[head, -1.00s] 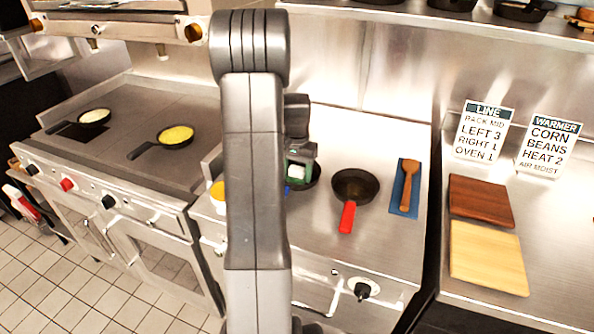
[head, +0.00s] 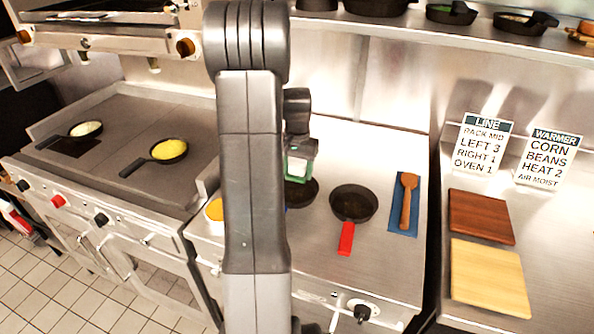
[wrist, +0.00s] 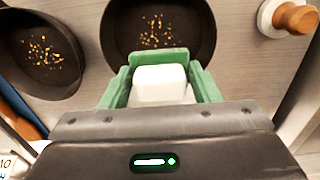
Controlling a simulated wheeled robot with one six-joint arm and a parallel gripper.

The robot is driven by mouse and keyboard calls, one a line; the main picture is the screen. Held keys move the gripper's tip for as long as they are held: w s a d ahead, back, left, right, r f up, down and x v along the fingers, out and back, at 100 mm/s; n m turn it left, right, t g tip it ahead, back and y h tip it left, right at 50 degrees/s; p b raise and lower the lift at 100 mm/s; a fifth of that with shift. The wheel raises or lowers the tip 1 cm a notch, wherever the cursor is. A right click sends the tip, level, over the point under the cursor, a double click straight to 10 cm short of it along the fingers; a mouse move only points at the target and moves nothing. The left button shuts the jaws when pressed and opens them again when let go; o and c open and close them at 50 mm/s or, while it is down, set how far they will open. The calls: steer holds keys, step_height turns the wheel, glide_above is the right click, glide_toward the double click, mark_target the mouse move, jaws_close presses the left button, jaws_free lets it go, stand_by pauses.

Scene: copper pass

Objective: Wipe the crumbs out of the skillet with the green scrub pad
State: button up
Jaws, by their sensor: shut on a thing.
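My gripper (head: 298,170) is shut on a small white block (wrist: 160,84), held between green fingers. The gripper is above a dark skillet (head: 303,192), which my arm partly hides in the head view. In the wrist view this skillet (wrist: 158,22) lies just beyond the fingertips, with orange-brown crumbs (wrist: 157,30) in it. A second skillet (head: 353,203), with a red handle, sits to its right in the head view. In the wrist view this second skillet (wrist: 45,50) also holds crumbs.
A wooden spoon (head: 406,200) lies on a blue mat right of the skillets. Brown (head: 481,217) and pale (head: 489,277) boards lie farther right. An orange-topped container (head: 215,210) stands left of my arm. Two pans with food (head: 86,129) (head: 169,150) sit on the left griddle.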

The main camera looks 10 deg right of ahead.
mark_target(297, 166)
steer(key=shift+r+p, duration=0.85)
steer(key=shift+r, duration=0.85)
steer(key=shift+r+p, duration=0.15)
steer(key=shift+p, duration=0.7)
